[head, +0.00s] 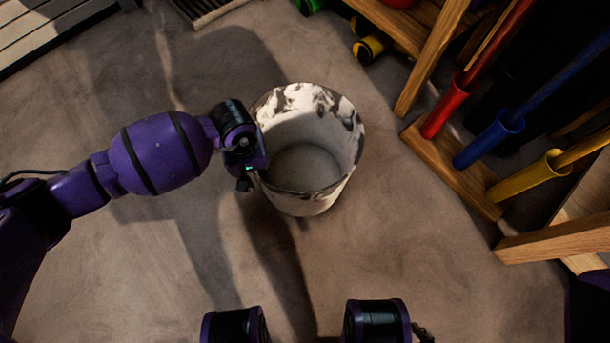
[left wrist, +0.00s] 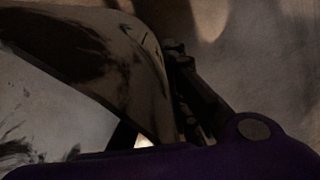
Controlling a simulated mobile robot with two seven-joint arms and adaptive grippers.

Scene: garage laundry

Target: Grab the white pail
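The white pail (head: 310,203) stands upright on the floor, open at the top, with dark blotches on its rim and wall. My left gripper (head: 250,178) is at the pail's left rim. In the left wrist view the pail's wall (left wrist: 95,60) fills the left side, close up. A dark finger of my left gripper (left wrist: 198,95) lies right beside the wall there. The other finger is hidden, so I cannot tell whether the gripper is closed on the rim. My right gripper is not in view.
A wooden rack (head: 455,168) with red, blue and yellow tubes stands to the right. Green and yellow items (head: 370,46) lie near its far end. A slatted grey piece (head: 50,32) is at the upper left. The floor left and in front of the pail is clear.

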